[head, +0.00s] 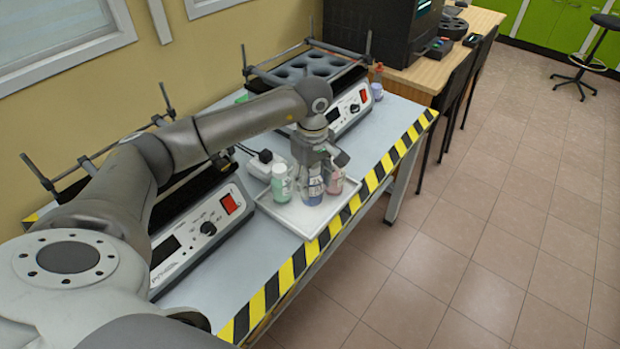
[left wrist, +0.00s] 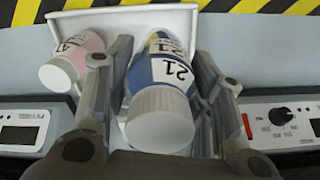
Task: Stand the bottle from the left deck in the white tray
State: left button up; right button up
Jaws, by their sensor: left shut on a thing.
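The white tray (head: 303,222) lies on the bench between the two shaker decks, near the striped front edge. My left gripper (head: 314,168) is over the tray, shut on a blue-and-white bottle (head: 312,190) with a white cap. The label reads 21 in the left wrist view (left wrist: 165,65). The bottle looks upright, at or just above the tray floor; contact cannot be told. A green bottle (head: 281,185) and a pink bottle (head: 334,182) stand in the tray on either side of it. My right gripper is not in view.
The left deck (head: 205,230) is partly hidden behind my left arm. The right deck (head: 340,105) has an empty holed rack (head: 305,70). A white power strip (head: 262,165) lies behind the tray. A small red-topped bottle (head: 377,82) stands beyond the right deck.

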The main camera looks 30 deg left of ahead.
pick_arm(q)
jog(key=shift+w+a+f+n, duration=0.3)
jog(key=shift+w+a+n, duration=0.05)
jog(key=shift+a+n, duration=0.1)
jog(key=shift+w+a+f, duration=0.1)
jog(key=shift+a+f, duration=0.05)
jog(key=shift+f+b, duration=0.35)
jog(key=shift+f, duration=0.35)
notch_tip(320, 180, down, 4)
jog(key=b, duration=0.2)
jog(key=shift+b, duration=0.3)
jog(key=shift+f+b, duration=0.35)
jog(key=shift+f, duration=0.25)
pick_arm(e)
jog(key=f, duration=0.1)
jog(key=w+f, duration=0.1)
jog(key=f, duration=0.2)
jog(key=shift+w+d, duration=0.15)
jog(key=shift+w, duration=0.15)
pick_arm(q)
jog(key=shift+f+b, duration=0.5)
jog(key=shift+f, duration=0.1)
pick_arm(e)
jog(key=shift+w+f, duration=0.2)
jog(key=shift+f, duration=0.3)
pick_arm(q)
jog(key=o, duration=1.3)
